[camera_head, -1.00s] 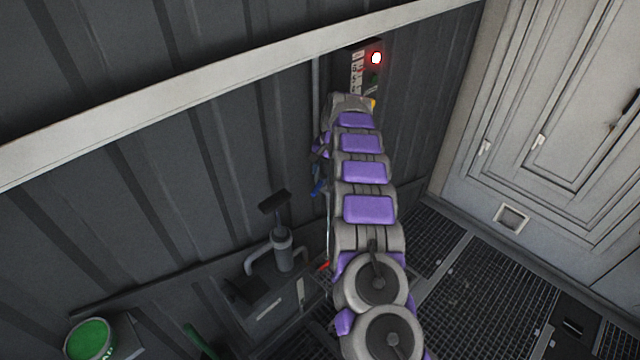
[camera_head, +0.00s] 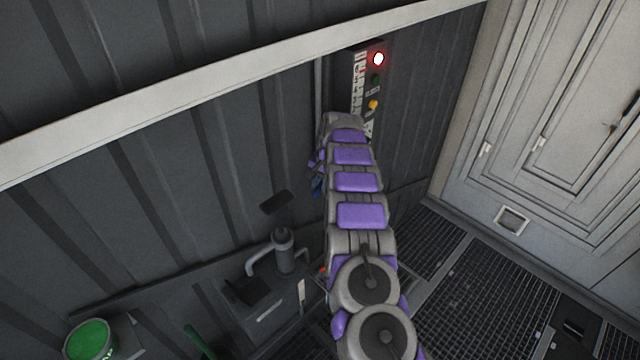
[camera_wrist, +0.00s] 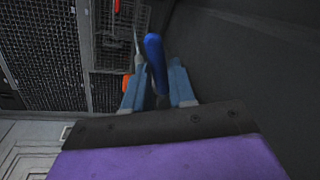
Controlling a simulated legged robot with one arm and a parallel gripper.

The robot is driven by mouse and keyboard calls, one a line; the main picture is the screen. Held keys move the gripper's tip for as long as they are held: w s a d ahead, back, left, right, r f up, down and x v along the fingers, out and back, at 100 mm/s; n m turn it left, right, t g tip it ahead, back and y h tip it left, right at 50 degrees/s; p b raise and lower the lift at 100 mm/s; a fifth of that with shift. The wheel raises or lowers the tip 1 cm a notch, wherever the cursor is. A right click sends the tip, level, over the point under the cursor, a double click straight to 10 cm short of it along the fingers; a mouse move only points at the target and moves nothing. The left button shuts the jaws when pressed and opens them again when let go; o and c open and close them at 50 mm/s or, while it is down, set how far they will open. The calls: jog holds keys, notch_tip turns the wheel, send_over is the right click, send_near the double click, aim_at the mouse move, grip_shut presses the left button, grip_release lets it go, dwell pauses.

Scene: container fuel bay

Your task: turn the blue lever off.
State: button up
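The blue lever (camera_wrist: 155,60) shows in the wrist view as a rounded bright blue handle. Its lower part lies between the two grey-blue fingers of my gripper (camera_wrist: 158,82). The fingers stand apart on either side of it, with a gap visible at the left finger; whether the right finger touches it is unclear. In the head view my arm covers most of this spot. A small dark blue patch (camera_head: 317,185) shows left of my arm, and I cannot tell whether it is lever or finger.
A control box (camera_head: 366,85) with a lit red lamp (camera_head: 378,59) is on the ribbed wall above my arm. A grey pump-like fixture (camera_head: 283,250) stands left of my arm. An orange-red part (camera_wrist: 126,83) is beside the left finger. Grated floor (camera_head: 490,295) lies at right.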

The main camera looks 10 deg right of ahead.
grip_shut()
jog(key=shift+r, duration=0.1)
jog(key=shift+w+a+r+m+p, duration=0.15)
jog(key=shift+a+m+p, duration=0.2)
jog(key=shift+m+p, duration=0.6)
jog(key=shift+w+a+m+p, duration=0.2)
jog(key=shift+m+p, duration=0.15)
jog(key=shift+p, duration=0.5)
jog(key=shift+w+a+f+m+t+h+p, duration=0.2)
jog(key=shift+m+p, duration=0.15)
jog(key=shift+m, duration=0.2)
jog(key=shift+w+a+f+m+t+h+p, duration=0.1)
jog(key=shift+w+m+p, duration=0.1)
jog(key=shift+m+p, duration=0.25)
jog(key=shift+r, duration=0.1)
jog(key=shift+o, duration=2.1)
grip_release()
